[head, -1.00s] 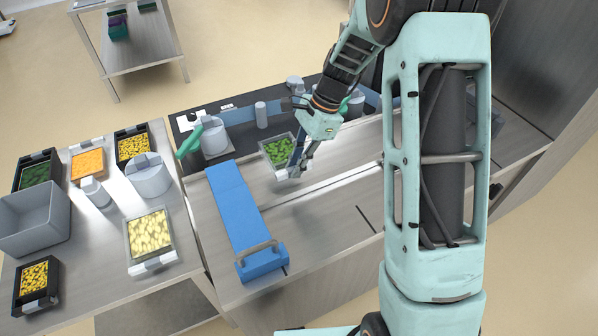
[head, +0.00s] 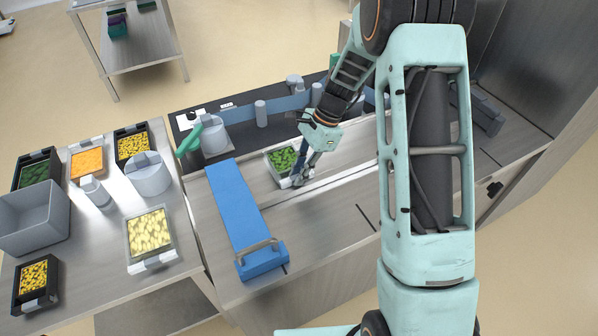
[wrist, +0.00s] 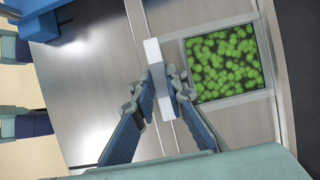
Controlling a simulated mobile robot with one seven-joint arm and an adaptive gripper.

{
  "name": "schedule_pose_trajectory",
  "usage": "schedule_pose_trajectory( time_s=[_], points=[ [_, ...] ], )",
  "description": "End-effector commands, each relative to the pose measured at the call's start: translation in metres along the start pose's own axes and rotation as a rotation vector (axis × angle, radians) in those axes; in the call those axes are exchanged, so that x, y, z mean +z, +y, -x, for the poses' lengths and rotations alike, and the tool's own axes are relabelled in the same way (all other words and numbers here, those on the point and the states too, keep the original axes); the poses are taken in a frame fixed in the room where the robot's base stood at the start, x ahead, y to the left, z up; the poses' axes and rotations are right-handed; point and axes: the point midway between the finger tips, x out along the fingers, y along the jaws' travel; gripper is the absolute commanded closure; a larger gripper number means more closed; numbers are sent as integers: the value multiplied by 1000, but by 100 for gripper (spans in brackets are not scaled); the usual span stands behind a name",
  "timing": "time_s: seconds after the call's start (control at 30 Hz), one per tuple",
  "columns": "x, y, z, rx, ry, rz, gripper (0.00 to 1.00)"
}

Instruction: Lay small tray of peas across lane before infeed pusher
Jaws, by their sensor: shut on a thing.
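The small tray of peas (head: 283,160) is a clear-rimmed tray of green peas on or just above the steel bench, right of the blue pusher (head: 240,205). In the wrist view the tray (wrist: 222,62) shows at the upper right, with a pale tab (wrist: 155,62) on its near side. My gripper (head: 303,178) is shut on that tab; in the wrist view its fingers (wrist: 162,92) stand on either side of it. I cannot tell whether the tray touches the bench. The lane (head: 340,182) runs along the bench to the right.
A left table holds a tray of pale yellow pieces (head: 150,234), a tray of orange pieces (head: 88,163), a grey bin (head: 35,222) and several dark trays. Grey canisters (head: 214,140) and a green handle (head: 189,140) stand behind the pusher. The bench front is clear.

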Motion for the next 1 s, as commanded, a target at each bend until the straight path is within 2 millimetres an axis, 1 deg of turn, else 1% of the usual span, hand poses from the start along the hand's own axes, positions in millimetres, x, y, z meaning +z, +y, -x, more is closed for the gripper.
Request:
schedule_pose_trajectory(
  time_s=[0.07, 0.1, 0.23, 0.57, 0.67, 0.77, 1.0],
  points=[
    [-1, 0, -3, 0, 0, 0, 100],
    [-1, 0, -3, 0, 0, 0, 85],
    [-1, 0, -2, 0, 0, 0, 71],
    [0, 0, 0, 0, 0, 0, 70],
    [4, 0, 10, -1, 1, 0, 70],
    [2, -2, 25, -5, 3, 0, 70],
    [2, -1, 79, -5, 3, 0, 70]
  ],
)
